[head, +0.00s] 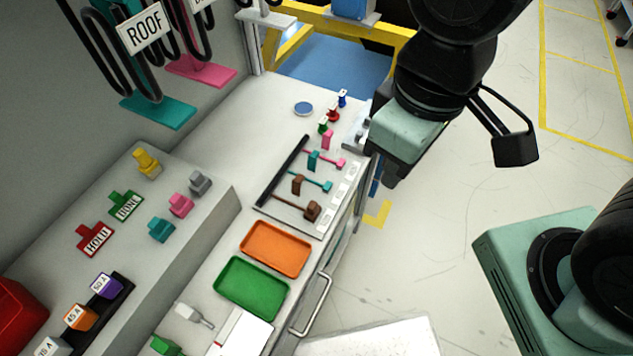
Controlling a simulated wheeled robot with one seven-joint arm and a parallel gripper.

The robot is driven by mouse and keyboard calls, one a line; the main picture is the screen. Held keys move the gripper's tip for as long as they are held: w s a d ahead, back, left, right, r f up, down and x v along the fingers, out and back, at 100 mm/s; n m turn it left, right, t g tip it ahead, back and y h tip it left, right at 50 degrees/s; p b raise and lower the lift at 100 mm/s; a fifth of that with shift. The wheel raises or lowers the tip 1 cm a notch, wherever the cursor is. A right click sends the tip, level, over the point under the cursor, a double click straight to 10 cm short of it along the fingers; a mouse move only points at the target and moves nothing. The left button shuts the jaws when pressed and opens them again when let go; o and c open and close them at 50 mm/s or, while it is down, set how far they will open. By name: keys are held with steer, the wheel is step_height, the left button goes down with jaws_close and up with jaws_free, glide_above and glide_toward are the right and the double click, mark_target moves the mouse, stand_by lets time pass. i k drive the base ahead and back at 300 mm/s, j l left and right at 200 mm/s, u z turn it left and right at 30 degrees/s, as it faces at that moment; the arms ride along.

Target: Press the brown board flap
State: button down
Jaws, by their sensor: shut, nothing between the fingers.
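A board (262,199) with a black bar along its left edge lies on the white worktop. It carries pink, teal and brown pieces. The brown arm, ending in a brown block (312,211), is nearest on the board. A smaller upright brown piece (297,184) stands just behind it. I cannot tell which brown part is the flap. My gripper (389,181) points down, right of the board and near the worktop's right edge, apart from the brown pieces. Its fingers are dark and partly hidden by the green-grey hand; it is shut and empty.
An orange tray (275,248) and a green tray (252,288) lie in front of the board. A raised grey ledge with colored blocks stands at left. Small colored pegs (333,115) stand behind the board. A handle (315,305) juts from the worktop's front.

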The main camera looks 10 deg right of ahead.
mark_target(295, 183)
steer(key=u, duration=0.85)
steer(key=l+u, duration=0.25)
steer(key=u, duration=0.15)
steer(key=l+u, duration=0.3)
steer(key=u, duration=0.15)
steer(key=l+u, duration=0.25)
steer(key=u, duration=0.15)
steer(key=l+u, duration=0.25)
steer(key=u, duration=0.15)
steer(key=k+l+u, duration=0.25)
steer(key=l, duration=0.4)
steer(key=k+l+u, duration=0.25)
steer(key=k+l, duration=0.15)
steer(key=l, duration=0.2)
steer(key=k+l+u, duration=0.25)
steer(key=k+l, duration=0.75)
steer(key=l, duration=0.25)
